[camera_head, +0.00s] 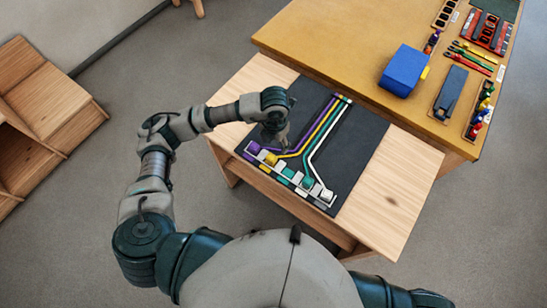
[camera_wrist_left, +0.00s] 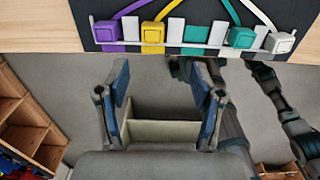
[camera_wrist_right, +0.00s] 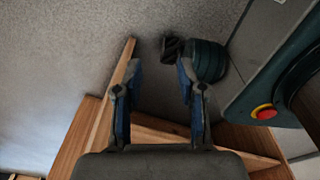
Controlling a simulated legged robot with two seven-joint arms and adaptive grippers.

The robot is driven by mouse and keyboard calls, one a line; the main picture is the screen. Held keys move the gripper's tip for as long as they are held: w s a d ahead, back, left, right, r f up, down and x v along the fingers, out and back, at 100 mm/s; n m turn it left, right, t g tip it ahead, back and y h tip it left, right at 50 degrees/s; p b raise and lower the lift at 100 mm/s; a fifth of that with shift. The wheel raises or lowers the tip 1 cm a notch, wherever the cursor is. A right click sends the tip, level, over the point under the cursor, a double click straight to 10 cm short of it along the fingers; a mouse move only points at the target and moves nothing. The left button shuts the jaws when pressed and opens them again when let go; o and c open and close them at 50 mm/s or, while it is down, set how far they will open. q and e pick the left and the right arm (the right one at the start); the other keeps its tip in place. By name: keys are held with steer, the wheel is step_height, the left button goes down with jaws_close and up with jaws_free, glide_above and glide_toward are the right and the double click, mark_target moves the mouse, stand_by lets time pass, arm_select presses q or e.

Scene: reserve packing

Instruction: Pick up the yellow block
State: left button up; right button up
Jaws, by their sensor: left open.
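The yellow block (camera_head: 270,158) sits in a row of blocks along the near edge of the dark mat (camera_head: 362,150), beside the purple block (camera_head: 254,147). In the left wrist view the yellow block (camera_wrist_left: 153,35) is at the top, between purple and white pieces. My left gripper (camera_head: 282,146) is over the mat near the yellow block; whether it touches it cannot be told. In the left wrist view its fingers (camera_wrist_left: 157,82) are apart, with nothing between them. My right gripper (camera_wrist_right: 160,80) is open and empty, away from the mat; the head view does not show it.
Green (camera_head: 288,173) and white blocks (camera_head: 326,195) continue the row, with coloured strips running back across the mat. Bare wood (camera_head: 395,195) lies to the right. A yellow table (camera_head: 335,42) behind holds a blue box (camera_head: 404,70) and tools. Wooden shelves (camera_head: 45,105) stand left.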

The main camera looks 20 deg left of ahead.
arm_select(q)
glide_above(272, 157)
steer(key=f, duration=0.5)
steer(key=shift+s+a+f, duration=0.1)
steer(key=shift+a+f, duration=0.1)
steer(key=shift+f, duration=0.2)
steer(key=shift+f+p, duration=0.2)
steer(key=shift+p, duration=0.15)
steer(key=f, duration=0.3)
steer(key=f+p, duration=0.1)
steer(key=shift+d+f, duration=0.25)
steer(key=shift+d, duration=0.05)
steer(key=shift+f, duration=0.2)
steer(key=shift+a, duration=0.3)
steer(key=shift+c, duration=1.4)
steer(key=shift+a, duration=0.15)
steer(key=c, duration=0.8)
steer(key=shift+c, duration=0.8)
steer(key=shift+d, duration=0.25)
arm_select(e)
steer(key=shift+a+r, duration=1.05)
steer(key=shift+a, duration=0.15)
